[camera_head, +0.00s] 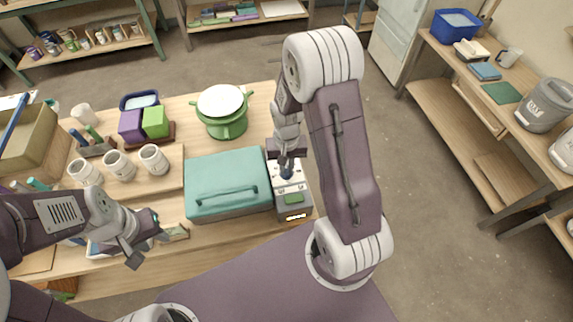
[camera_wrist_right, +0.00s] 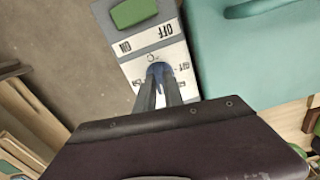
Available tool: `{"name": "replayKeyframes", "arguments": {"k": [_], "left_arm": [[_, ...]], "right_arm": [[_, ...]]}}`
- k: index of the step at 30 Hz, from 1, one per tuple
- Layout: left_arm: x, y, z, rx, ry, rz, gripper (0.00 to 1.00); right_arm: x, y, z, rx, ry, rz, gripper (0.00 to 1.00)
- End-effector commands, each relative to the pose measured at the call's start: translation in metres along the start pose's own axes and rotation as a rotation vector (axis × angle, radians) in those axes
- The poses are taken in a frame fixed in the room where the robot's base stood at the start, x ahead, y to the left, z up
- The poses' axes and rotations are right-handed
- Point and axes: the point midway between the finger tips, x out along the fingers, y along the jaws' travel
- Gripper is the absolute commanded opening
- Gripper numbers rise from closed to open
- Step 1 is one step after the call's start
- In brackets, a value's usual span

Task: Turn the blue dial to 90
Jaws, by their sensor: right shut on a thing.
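The blue dial (camera_head: 286,173) sits on the white top panel of a small grey control box (camera_head: 293,214) on the table. In the right wrist view the dial (camera_wrist_right: 160,70) shows between my right gripper's fingertips (camera_wrist_right: 161,82). My right gripper (camera_head: 287,160) comes down from above and is shut on the dial. The printed marks around the dial are partly hidden by the fingers, so its setting cannot be read. A green switch (camera_wrist_right: 133,12) with OFF and ON labels is on the same box. My left gripper (camera_head: 145,250) hangs over the table's front left, apart from the dial, its fingers apart.
A teal lidded box (camera_head: 227,180) stands close to the left of the control box. A green pot (camera_head: 223,112) is behind it.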

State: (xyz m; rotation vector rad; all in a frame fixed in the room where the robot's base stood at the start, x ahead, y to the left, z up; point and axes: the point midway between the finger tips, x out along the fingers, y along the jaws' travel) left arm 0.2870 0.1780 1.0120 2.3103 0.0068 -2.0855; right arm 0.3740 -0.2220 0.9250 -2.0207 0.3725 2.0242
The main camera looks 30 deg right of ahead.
Motion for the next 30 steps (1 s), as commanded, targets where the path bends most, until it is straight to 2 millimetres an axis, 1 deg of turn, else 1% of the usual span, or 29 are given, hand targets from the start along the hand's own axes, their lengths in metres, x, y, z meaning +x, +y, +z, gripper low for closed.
{"name": "replayKeyframes", "arguments": {"k": [9,25,26,27,28,30], "left_arm": [[-0.0043,0.0001,-0.0004,0.000,0.000,0.000,0.36],[-0.0046,0.0001,-0.0005,0.000,0.000,0.000,0.36],[-0.0045,0.0001,-0.0005,0.000,0.000,0.000,0.36],[-0.0045,0.0001,-0.0005,0.000,0.000,0.000,0.36],[-0.0045,0.0001,-0.0005,0.000,0.000,0.000,0.36],[-0.0045,0.0001,-0.0004,0.000,0.000,0.000,0.36]], "right_arm": [[-0.0012,0.0000,-0.0004,-0.110,0.001,0.000,0.00],[-0.0009,-0.0001,-0.0007,-0.130,0.002,0.000,0.00],[-0.0009,-0.0001,-0.0007,-0.130,0.002,0.000,0.21],[-0.0009,-0.0001,-0.0007,-0.129,0.002,0.000,0.32],[-0.0009,-0.0001,-0.0007,-0.129,0.002,0.000,0.35],[-0.0007,0.0000,-0.0006,-0.129,0.002,0.000,0.35]]}}
